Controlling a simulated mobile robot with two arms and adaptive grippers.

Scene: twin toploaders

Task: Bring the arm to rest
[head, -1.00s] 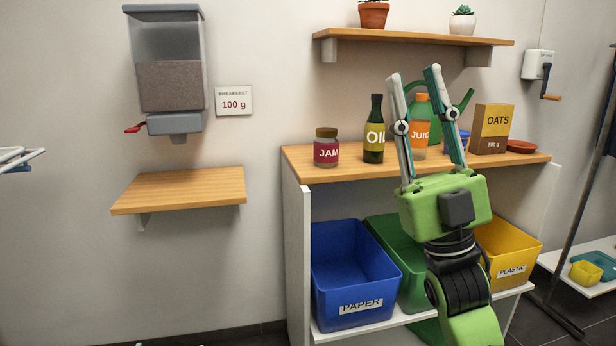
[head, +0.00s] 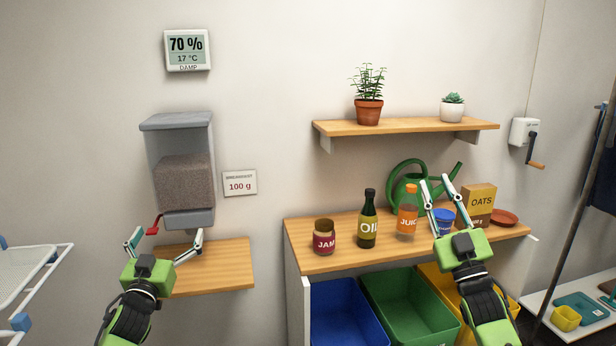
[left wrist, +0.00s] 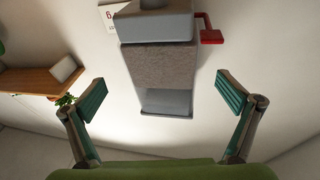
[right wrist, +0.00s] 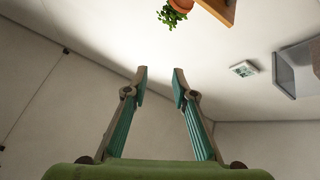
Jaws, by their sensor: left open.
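My left gripper (head: 166,240) is open and empty, just under the wall dispenser (head: 178,125), its fingers spread to either side of the dispenser's lower end. The dispenser has a grey body, a brown fill and a red lever (head: 154,225) by the left finger. In the left wrist view the dispenser (left wrist: 165,65) and lever (left wrist: 211,36) appear upside down, with nothing between the fingers. My right gripper (head: 437,184) is raised in front of the counter, near the juice bottle (head: 407,212) and blue tub (head: 445,216). Its fingertips are apart with nothing between them in the right wrist view (right wrist: 160,74).
A small wall shelf (head: 235,272) lies below the dispenser. The counter (head: 320,262) holds a jam jar (head: 324,240), oil bottle (head: 367,225), watering can (head: 396,186) and oats box (head: 480,203). Bins stand below. A drying rack (head: 30,270) is at left, a pole (head: 577,215) at right.

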